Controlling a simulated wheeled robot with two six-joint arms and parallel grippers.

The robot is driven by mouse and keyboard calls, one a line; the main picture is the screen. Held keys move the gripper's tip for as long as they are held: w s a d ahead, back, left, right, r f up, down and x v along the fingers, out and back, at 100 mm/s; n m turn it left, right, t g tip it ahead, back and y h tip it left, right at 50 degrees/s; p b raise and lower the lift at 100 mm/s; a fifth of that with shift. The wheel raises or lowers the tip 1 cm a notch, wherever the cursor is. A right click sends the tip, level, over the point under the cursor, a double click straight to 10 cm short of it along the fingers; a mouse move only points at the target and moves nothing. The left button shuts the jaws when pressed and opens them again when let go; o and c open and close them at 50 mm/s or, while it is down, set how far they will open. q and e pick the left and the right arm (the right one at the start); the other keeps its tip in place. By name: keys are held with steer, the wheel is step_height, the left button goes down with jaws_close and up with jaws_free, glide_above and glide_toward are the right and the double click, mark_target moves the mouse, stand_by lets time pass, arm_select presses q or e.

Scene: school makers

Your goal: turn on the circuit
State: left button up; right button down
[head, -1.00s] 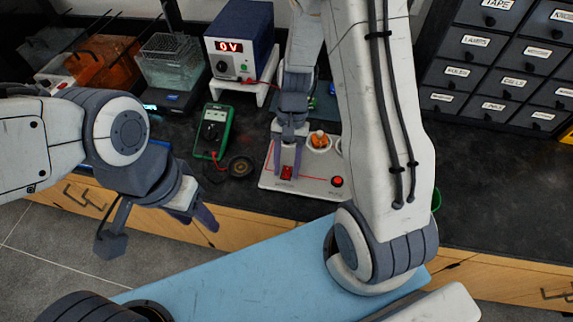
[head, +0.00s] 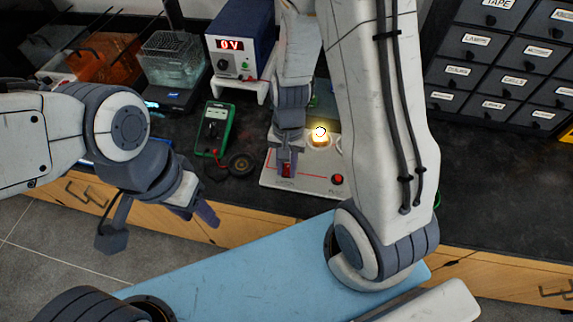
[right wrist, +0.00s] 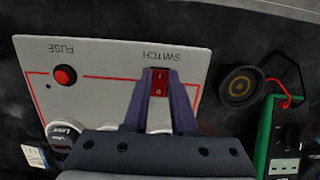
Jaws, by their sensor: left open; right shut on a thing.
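The white circuit board (head: 312,186) lies on the dark bench; it also shows upside down in the right wrist view (right wrist: 105,92). Its red rocker switch (right wrist: 159,83) sits by the printed word SWITCH. A lamp (head: 320,133) on the board glows bright yellow-white. A red fuse button (right wrist: 65,75) is at the board's other side. My right gripper (head: 286,172) is down at the switch, its two fingers closed on either side of it; the fingers partly cover it in the head view. My left gripper (head: 158,225) is open and empty, in front of the bench edge.
A blue power supply (head: 238,45) showing 0 V stands on a white stand behind the board. A green multimeter (head: 214,128) and a black round part (head: 241,164) lie left of the board. Labelled drawers (head: 500,60) stand at the right. The right bench top is clear.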

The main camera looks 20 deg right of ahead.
mark_target(288, 168)
steer(key=c, duration=0.7)
jaws_free()
steer(key=r, duration=0.3)
steer(key=r+p, duration=0.1)
steer(key=r, duration=0.3)
steer(key=w+r, duration=0.1)
steer(key=r, duration=0.2)
steer(key=shift+w+d+r+p, duration=0.1)
steer(key=shift+d+r+p, duration=0.2)
steer(key=shift+d, duration=0.1)
steer(key=shift+a, duration=0.1)
steer(key=s+a+r+n, duration=0.2)
steer(key=s+a+n, duration=0.1)
steer(key=s+n, duration=0.1)
steer(key=s+a+r+n+t, duration=0.1)
steer(key=s+a+r+n, duration=0.2)
steer(key=s+a+n, duration=0.1)
steer(key=s+a+r+n, duration=0.2)
steer(key=s+a+n, duration=0.2)
steer(key=s+n, duration=0.1)
steer(key=shift+s+a+r+n, duration=0.25)
steer(key=shift+s+r+n, duration=0.1)
steer(key=shift+n, duration=0.25)
